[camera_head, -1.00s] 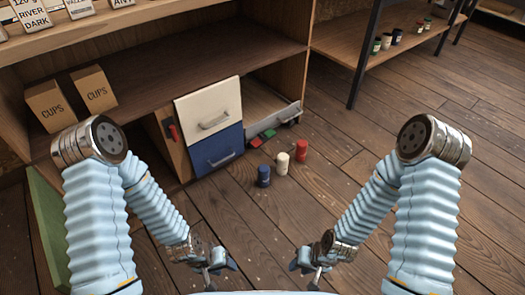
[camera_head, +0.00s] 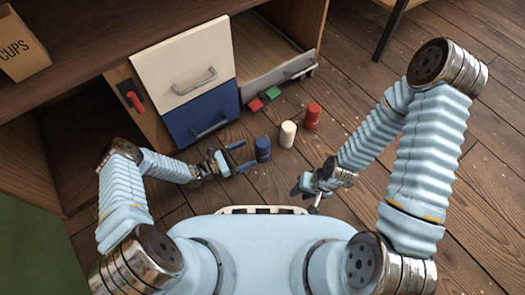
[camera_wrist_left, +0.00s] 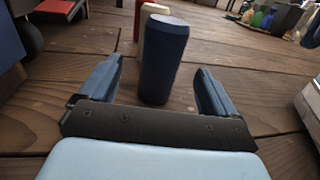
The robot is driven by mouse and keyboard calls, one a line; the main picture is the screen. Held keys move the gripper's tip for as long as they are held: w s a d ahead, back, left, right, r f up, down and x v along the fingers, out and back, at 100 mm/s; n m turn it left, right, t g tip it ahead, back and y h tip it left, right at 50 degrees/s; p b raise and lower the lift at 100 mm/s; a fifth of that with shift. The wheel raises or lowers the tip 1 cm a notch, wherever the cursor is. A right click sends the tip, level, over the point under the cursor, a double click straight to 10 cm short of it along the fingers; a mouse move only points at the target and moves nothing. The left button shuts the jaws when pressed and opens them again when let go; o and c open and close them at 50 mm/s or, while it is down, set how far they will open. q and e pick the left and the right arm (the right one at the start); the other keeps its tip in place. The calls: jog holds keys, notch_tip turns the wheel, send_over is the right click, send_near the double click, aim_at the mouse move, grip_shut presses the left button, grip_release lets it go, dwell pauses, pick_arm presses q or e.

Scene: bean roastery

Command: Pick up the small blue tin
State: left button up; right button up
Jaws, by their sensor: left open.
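The small blue tin (camera_head: 262,149) stands upright on the wooden floor, in front of the blue drawer. My left gripper (camera_head: 243,157) is low beside it on the left, open, with its fingers pointing at the tin. In the left wrist view the blue tin (camera_wrist_left: 163,62) stands straight ahead, between the lines of the two open fingers (camera_wrist_left: 157,70). The gripper is not closed on it. My right gripper (camera_head: 305,196) is open and empty, to the right and nearer to my body.
A white tin (camera_head: 287,134) and a red tin (camera_head: 313,116) stand in a row behind the blue one. Red and green flat pieces (camera_head: 264,98) lie by the cabinet. A white drawer (camera_head: 183,65) sits above the blue drawer (camera_head: 203,120).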

aim_at(267, 145)
pick_arm(q)
jog(key=x, duration=0.9)
jog(key=shift+d+r+b, duration=0.3)
jog(key=shift+b, duration=0.1)
jog(key=c, duration=1.2)
jog(key=shift+r, duration=0.1)
jog(key=shift+c, duration=0.2)
